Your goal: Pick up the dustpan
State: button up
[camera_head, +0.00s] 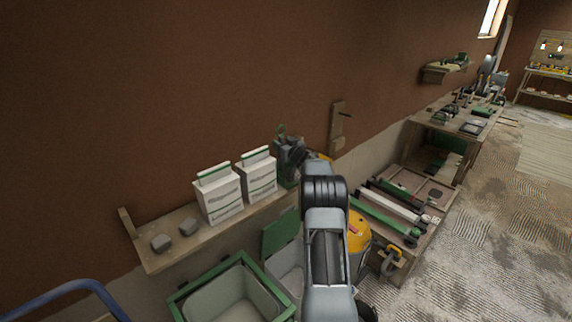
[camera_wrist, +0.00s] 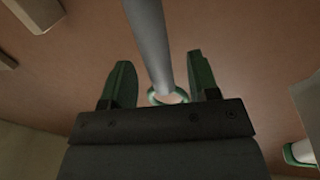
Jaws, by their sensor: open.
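In the wrist view, a grey handle (camera_wrist: 150,40) with a green ring at its end runs down between my gripper's (camera_wrist: 162,78) two green fingers. It seems to be the dustpan's handle. The fingers stand apart, with a visible gap on each side of the handle. In the head view, my gripper (camera_head: 291,155) is at the right end of the wall shelf, close to the brown wall. A small green loop (camera_head: 281,129) shows just above it. My arm and gripper hide most of what is there, and I cannot make out the dustpan's pan.
The shelf (camera_head: 160,262) holds two white-and-green packages (camera_head: 219,194) and two grey blocks, left of my gripper. A green-rimmed bin (camera_head: 225,290) stands below. A wooden wall board (camera_head: 338,125) is close on the right. A low rack (camera_head: 400,215) and workbench stand further right; floor is open beyond.

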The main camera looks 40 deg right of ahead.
jog(key=shift+w, duration=0.75)
grip_shut()
